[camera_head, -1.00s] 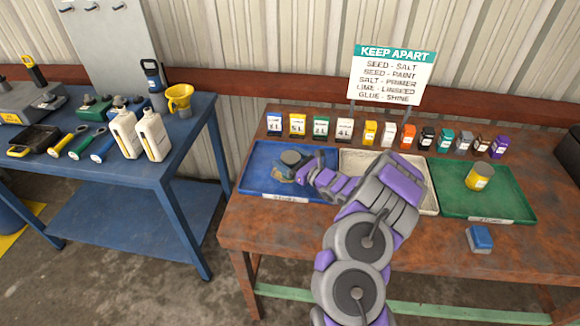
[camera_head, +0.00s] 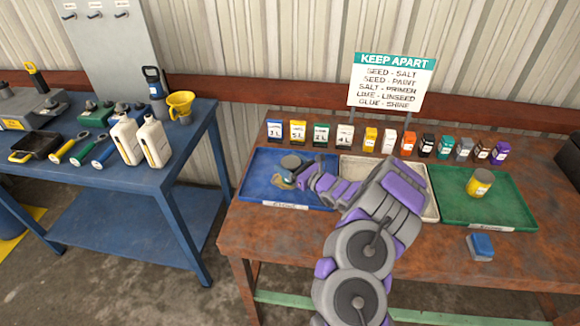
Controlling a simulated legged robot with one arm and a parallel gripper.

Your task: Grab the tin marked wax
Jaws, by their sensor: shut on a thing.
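A tin with a grey-blue lid (camera_head: 291,162) is at the blue tray (camera_head: 262,190). My gripper (camera_head: 298,177) is over the blue tray, shut on this tin from its right side. The fingers hide part of it, and no marking on it can be read. A small tan patch (camera_head: 281,183) shows just below the tin; I cannot tell what it is.
A white tray (camera_head: 430,208), partly behind my arm, lies between the other two. A row of small boxes and a "KEEP APART" sign (camera_head: 392,82) stand behind the trays. A blue block (camera_head: 480,246) lies near the front. A blue bench (camera_head: 150,178) with tools is at left.

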